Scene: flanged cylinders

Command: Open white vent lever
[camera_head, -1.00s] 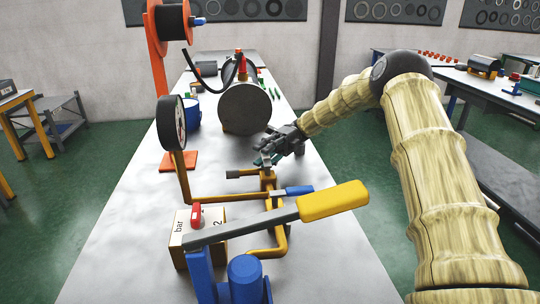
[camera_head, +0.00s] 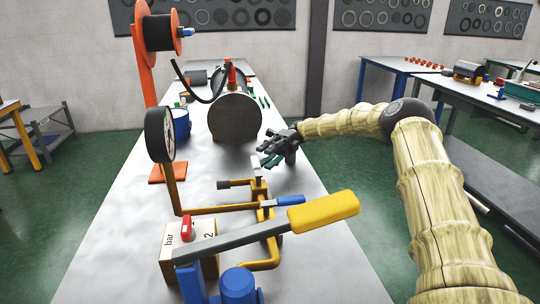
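A small white lever (camera_head: 257,168), which looks like the vent lever, stands upright on top of the yellow pipe assembly (camera_head: 262,213) on the bench. My gripper (camera_head: 266,155) is just beyond and to the right of the lever's top, pointing left. Its dark fingers with teal pads look spread apart, with nothing visible between them. Whether a finger touches the lever is too small to tell. The same pipework carries a blue-handled lever (camera_head: 290,200) and a dark-tipped stub (camera_head: 223,184).
A large yellow-handled lever (camera_head: 324,211) on a blue pump (camera_head: 238,286) stands in front. A pressure gauge (camera_head: 160,134) rises at left, above a box with a red knob (camera_head: 187,229). A grey flanged cylinder (camera_head: 235,118) lies behind. The white bench (camera_head: 120,235) is bare at left.

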